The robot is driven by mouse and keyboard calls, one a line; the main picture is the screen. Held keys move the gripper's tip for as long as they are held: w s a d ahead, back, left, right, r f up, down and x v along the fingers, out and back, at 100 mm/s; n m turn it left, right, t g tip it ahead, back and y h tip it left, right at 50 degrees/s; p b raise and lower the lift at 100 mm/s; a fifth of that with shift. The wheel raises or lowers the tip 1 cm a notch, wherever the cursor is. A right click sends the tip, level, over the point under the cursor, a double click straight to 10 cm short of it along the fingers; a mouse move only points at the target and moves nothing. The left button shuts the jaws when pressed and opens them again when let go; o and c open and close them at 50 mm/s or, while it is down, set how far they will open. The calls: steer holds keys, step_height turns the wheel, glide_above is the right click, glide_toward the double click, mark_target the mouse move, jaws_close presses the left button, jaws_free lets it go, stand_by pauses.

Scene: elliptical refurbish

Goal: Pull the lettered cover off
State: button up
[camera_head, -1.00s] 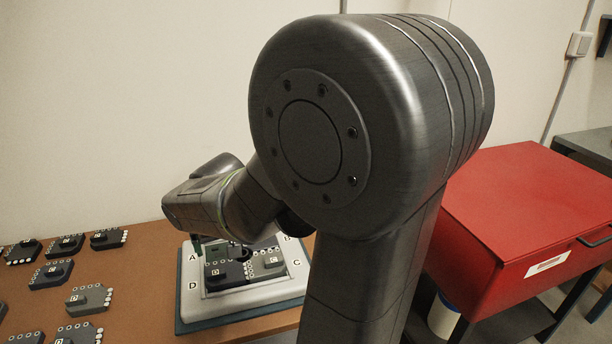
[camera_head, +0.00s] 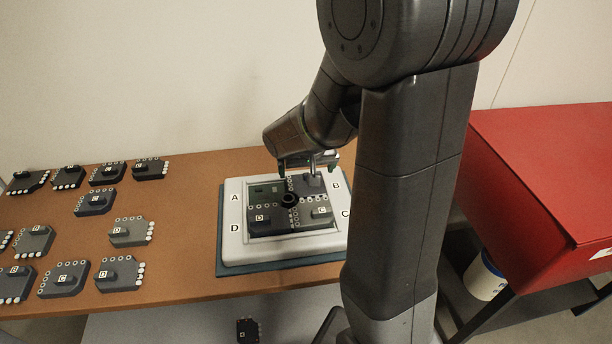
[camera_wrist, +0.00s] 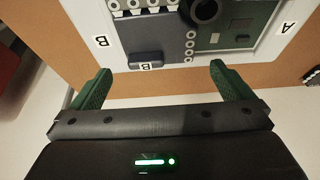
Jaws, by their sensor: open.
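A light grey frame (camera_head: 233,223) with corner letters A, B, C and D sits on the table. Dark lettered covers lie inside it: B (camera_head: 307,183) at back right, C (camera_head: 319,216) at front right and D (camera_head: 262,220) at front left. The A quarter shows a bare green board (camera_head: 264,191). A black ring (camera_head: 290,200) stands at the centre. My gripper (camera_head: 308,167) is open and empty at the back edge by B. In the wrist view, the B cover's raised block (camera_wrist: 146,59) lies beyond and between the green fingertips (camera_wrist: 160,68), apart from them.
Several loose lettered covers (camera_head: 95,202) are spread over the left of the brown table (camera_head: 180,210). A small dark piece (camera_head: 247,330) lies below the table's front edge. A red cabinet (camera_head: 540,170) stands at right, with a white bucket (camera_head: 487,277) beneath.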

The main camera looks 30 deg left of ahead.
mark_target(305, 178)
steer(key=shift+x, duration=2.75)
steer(key=c, duration=1.5)
